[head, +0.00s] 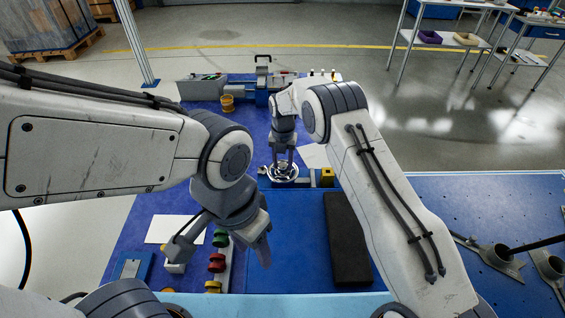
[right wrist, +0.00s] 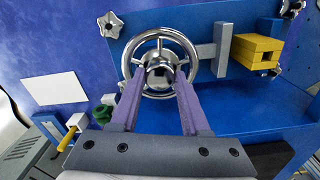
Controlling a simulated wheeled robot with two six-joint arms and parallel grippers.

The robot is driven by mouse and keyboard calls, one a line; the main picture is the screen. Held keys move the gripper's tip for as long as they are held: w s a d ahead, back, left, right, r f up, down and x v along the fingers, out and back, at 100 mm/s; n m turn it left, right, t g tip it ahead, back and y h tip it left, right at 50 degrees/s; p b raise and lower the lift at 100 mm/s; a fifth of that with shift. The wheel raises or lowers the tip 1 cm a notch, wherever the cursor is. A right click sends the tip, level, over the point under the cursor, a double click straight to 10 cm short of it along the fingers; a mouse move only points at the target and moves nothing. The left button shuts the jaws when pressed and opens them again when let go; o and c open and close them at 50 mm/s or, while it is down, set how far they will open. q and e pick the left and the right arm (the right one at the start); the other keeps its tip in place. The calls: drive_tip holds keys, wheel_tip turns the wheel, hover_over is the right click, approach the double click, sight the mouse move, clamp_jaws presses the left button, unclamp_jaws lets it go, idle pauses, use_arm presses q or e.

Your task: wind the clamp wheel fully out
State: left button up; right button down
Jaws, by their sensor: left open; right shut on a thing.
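The clamp wheel (right wrist: 188,50) is a shiny chrome handwheel with spokes and a round hub, seen in the right wrist view. It also shows in the head view (head: 284,181), small and partly covered by my right gripper. My right gripper (right wrist: 158,90) points at the wheel from the near side, its two fingers at the hub and shut on the wheel; the exact contact is partly hidden. My left gripper (head: 222,246) is open and empty, lower and to the left in the head view, above the blue bench near the coloured knobs.
A yellow block (right wrist: 257,52) on a grey bar stands right of the wheel. A star knob (right wrist: 110,24) is at upper left. Red and green knobs (head: 217,262) stand near my left gripper. A black pad (head: 346,238) lies right of centre, with metal brackets (head: 497,255) farther right.

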sight(283, 165)
drive_tip(key=shift+r+n, duration=0.1)
drive_tip(key=shift+n, duration=1.8)
drive_tip(key=shift+c, duration=1.9)
unclamp_jaws()
wheel_tip(283, 165, up, 10)
drive_tip(key=shift+r, duration=0.2)
